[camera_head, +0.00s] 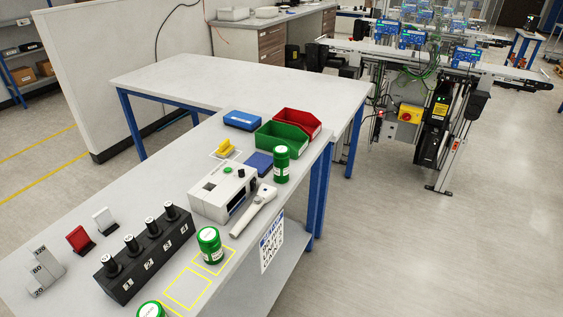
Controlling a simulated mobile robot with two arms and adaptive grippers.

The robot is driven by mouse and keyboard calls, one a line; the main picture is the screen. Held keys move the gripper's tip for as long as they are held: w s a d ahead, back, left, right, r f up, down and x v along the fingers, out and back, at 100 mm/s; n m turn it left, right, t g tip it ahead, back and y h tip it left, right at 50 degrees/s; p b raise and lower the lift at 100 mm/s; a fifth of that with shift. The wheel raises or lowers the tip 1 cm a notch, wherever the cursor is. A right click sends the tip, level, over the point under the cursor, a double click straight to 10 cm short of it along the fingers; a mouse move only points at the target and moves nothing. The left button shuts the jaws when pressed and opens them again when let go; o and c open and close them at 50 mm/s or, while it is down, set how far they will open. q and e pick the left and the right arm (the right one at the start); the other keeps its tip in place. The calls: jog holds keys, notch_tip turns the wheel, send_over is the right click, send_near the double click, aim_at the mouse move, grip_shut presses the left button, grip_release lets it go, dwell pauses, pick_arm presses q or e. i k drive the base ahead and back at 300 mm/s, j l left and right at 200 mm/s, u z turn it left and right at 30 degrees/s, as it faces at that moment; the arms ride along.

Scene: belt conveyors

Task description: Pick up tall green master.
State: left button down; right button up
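Three green cylinders with white labels stand upright on the near table. The first green cylinder (281,166) is beside the green bin and looks the tallest and slimmest. The second green cylinder (210,246) stands in a yellow outlined square (228,262). The third green cylinder (151,311) is cut off by the bottom edge, so its height is hidden. I cannot tell for certain which one is the tall green master. Neither of my grippers shows in the head view.
A white device (215,196) and a grey handheld tool (253,211) lie between the first two cylinders. A black block (140,268) with several black-topped pegs is at left. Green (279,141) and red (304,121) bins stand behind. An empty yellow square (187,289) is nearer.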

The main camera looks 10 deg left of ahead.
aim_at(280, 152)
jog(key=i+l+u, duration=0.1)
jog(key=i+l, duration=0.25)
jog(key=l, duration=0.25)
jog(key=i+l+u, duration=0.25)
jog(key=l, duration=0.4)
jog(key=i+l+u, duration=0.1)
jog(key=i+l, duration=0.15)
jog(key=l, duration=0.1)
